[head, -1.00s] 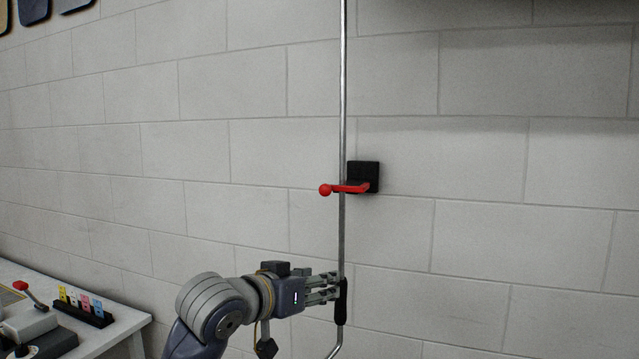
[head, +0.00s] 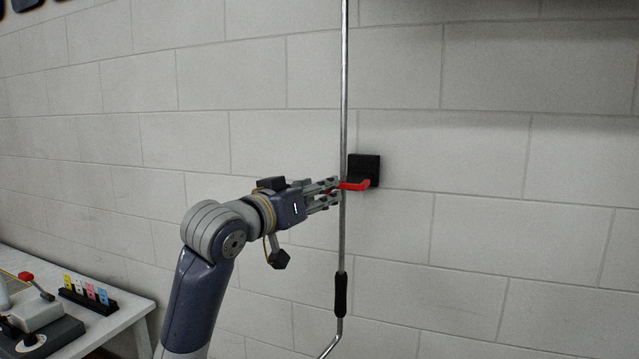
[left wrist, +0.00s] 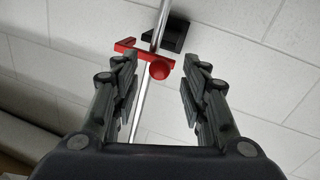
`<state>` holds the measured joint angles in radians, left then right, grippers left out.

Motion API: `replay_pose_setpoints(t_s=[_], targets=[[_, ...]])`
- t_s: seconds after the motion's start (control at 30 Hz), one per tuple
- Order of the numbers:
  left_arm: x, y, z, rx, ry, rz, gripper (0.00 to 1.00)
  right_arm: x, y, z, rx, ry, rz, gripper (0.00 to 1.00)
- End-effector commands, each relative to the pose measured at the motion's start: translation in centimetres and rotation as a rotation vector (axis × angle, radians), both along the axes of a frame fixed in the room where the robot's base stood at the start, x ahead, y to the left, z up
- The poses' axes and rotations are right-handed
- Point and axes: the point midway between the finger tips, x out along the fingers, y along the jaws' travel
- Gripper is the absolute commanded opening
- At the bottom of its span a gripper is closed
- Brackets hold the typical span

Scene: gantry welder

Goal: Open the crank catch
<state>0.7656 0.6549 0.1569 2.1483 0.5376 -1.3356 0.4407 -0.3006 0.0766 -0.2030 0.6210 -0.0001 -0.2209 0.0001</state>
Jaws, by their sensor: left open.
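The crank catch is a red lever (head: 354,185) on a black wall block (head: 364,168). The lever reaches across the metal crank rod (head: 344,90). My left gripper (head: 334,194) is at the lever's left end and hides its ball in the head view. In the left wrist view the red ball (left wrist: 160,69) lies between the two open fingers (left wrist: 160,88), near their tips, with the lever (left wrist: 128,47) running off to the left. The black block (left wrist: 172,35) is behind it. I cannot tell whether the fingers touch the lever. My right gripper is not in view.
The crank's black grip (head: 341,294) hangs below my left gripper, with a bend in the rod under it. A white table (head: 118,318) at the lower left holds a rack of colored tags (head: 86,292) and a red-knobbed device (head: 38,318). The wall to the right is clear.

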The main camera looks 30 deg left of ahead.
Motion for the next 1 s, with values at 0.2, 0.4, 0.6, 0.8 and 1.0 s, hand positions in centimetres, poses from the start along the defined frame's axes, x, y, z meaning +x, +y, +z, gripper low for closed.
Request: replay_pose_setpoints(t_s=[0.2, 0.4, 0.6, 0.8, 1.0], targets=[[1.3, 0.0, -0.1, 0.001, 0.002, -0.001, 0.41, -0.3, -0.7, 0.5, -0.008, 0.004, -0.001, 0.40], [1.3, 0.0, -0.1, 0.001, 0.001, 0.000, 0.41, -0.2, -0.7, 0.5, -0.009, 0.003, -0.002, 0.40], [1.3, 0.0, -0.1, 0.001, 0.001, 0.000, 0.02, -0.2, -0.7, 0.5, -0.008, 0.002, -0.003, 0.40], [1.3, 0.0, -0.1, 0.001, 0.001, 0.001, 0.00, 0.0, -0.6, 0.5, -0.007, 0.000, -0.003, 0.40], [1.5, 0.1, 0.0, 0.001, 0.002, 0.023, 0.00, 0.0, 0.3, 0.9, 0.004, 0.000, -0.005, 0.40]])
